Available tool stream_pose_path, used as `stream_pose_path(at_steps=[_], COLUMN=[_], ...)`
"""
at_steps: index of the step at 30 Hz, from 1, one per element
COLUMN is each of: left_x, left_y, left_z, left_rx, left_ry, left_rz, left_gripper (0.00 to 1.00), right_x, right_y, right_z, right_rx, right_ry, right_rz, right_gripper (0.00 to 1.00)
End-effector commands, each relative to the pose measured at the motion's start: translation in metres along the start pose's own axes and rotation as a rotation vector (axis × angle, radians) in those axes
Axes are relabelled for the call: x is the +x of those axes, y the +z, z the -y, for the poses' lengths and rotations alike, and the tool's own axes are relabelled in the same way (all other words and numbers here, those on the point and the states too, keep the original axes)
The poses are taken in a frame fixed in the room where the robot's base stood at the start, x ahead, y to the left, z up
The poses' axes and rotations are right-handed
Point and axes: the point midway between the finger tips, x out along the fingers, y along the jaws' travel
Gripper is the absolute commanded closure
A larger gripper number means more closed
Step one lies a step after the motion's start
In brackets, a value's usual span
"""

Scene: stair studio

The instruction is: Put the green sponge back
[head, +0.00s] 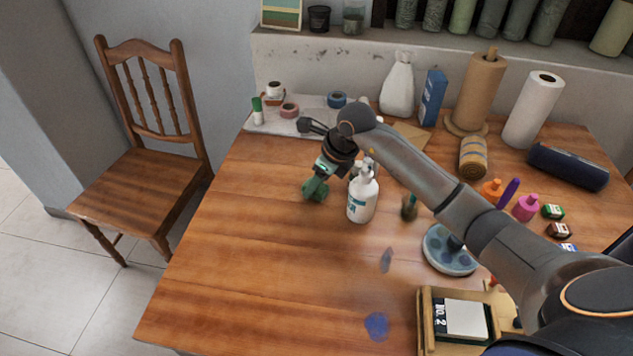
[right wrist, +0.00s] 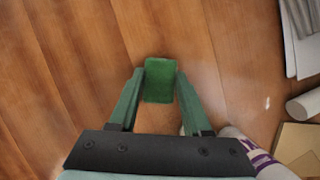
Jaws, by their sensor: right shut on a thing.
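The green sponge (right wrist: 160,81) is a small green block between the fingertips of my right gripper (head: 316,189), which is shut on it. The same gripper shows in the right wrist view (right wrist: 160,77) with bare wooden table beyond the sponge. In the head view the gripper points down over the left middle part of the table, just left of a white bottle (head: 362,199). The green fingers and the sponge are hard to tell apart there. I cannot tell the exact height above the table. My left gripper is not in view.
A light sheet with tape rolls (head: 290,110) lies at the back left. Paper rolls (head: 533,108), paint bottles (head: 526,207), a round palette (head: 449,252) and a wooden box (head: 428,318) stand to the right. Blue blotches (head: 376,325) mark the front. The table's left front is clear.

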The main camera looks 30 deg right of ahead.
Motion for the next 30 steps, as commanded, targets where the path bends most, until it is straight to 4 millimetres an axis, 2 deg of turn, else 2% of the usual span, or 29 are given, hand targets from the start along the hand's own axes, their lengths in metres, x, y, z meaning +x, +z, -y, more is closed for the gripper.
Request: stream_pose_path(at_steps=[8,9,16,25,30], left_x=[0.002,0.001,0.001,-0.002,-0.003], left_y=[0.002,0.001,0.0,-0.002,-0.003], left_z=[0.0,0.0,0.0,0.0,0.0], left_rx=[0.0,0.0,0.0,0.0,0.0], left_ry=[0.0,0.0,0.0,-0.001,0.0], left_rz=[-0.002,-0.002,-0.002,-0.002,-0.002], left_gripper=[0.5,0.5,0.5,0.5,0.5], right_x=[0.003,0.001,0.001,-0.002,-0.025], right_y=[-0.001,-0.001,-0.001,0.001,0.001], right_z=[0.0,0.0,0.0,0.0,0.002], right_rx=[0.0,0.001,0.001,0.001,0.0], right_ry=[-0.001,-0.001,0.0,0.0,-0.005], right_rz=[0.0,0.001,0.0,0.001,0.003], right_gripper=[0.96,0.47,0.22,0.22,0.22])
